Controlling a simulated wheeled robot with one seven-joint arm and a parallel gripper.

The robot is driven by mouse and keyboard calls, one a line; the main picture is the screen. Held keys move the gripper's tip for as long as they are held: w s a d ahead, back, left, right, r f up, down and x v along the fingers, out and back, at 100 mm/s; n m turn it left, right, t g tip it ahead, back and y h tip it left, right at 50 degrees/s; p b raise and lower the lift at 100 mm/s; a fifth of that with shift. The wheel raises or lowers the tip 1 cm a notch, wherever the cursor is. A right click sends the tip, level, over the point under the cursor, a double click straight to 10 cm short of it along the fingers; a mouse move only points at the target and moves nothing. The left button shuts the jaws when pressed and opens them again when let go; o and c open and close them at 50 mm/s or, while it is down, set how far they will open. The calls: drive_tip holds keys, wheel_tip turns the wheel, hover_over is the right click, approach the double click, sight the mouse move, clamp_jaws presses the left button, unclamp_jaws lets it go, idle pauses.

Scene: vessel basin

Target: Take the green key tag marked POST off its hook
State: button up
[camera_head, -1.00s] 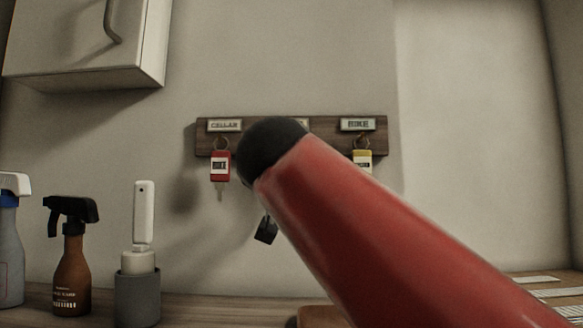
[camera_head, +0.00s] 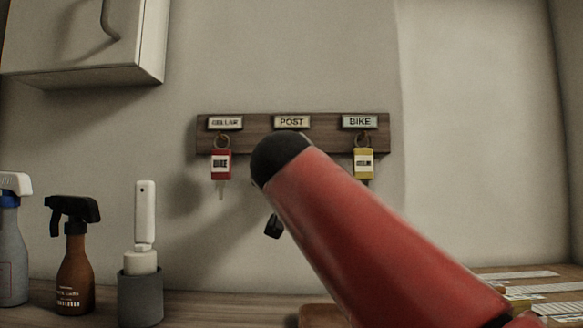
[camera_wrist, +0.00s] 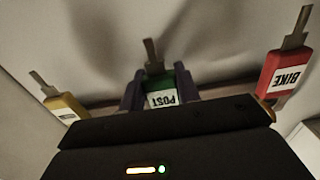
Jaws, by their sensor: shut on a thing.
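The green key tag marked POST (camera_wrist: 162,97) shows upside down in the wrist view, between the two fingers of my gripper (camera_wrist: 159,88). The gripper is shut on it, and the key (camera_wrist: 151,52) sticks out beyond the tag. In the head view my red arm hides the green tag and most of the gripper. The wooden hook board (camera_head: 260,143) has a POST sign (camera_head: 292,122) in the middle. The hook below that sign is hidden, so I cannot tell whether the tag's ring is still on it.
A red tag marked BIKE (camera_head: 221,166) hangs under the CELLAR sign; a yellow tag (camera_head: 364,164) hangs under the BIKE sign. Spray bottles (camera_head: 74,270) and a grey holder (camera_head: 140,297) stand at left. A wall cupboard (camera_head: 85,40) is above left.

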drive_tip(key=shift+r, duration=0.1)
drive_tip(key=shift+r+p, duration=0.35)
drive_tip(key=shift+r, duration=0.3)
drive_tip(key=s+r+b, duration=0.1)
drive_tip(key=s+b, duration=0.1)
drive_tip(key=s, duration=1.6)
drive_tip(key=shift+a+r, duration=0.3)
drive_tip(key=shift+s+b, duration=0.1)
drive_tip(key=shift+b, duration=0.2)
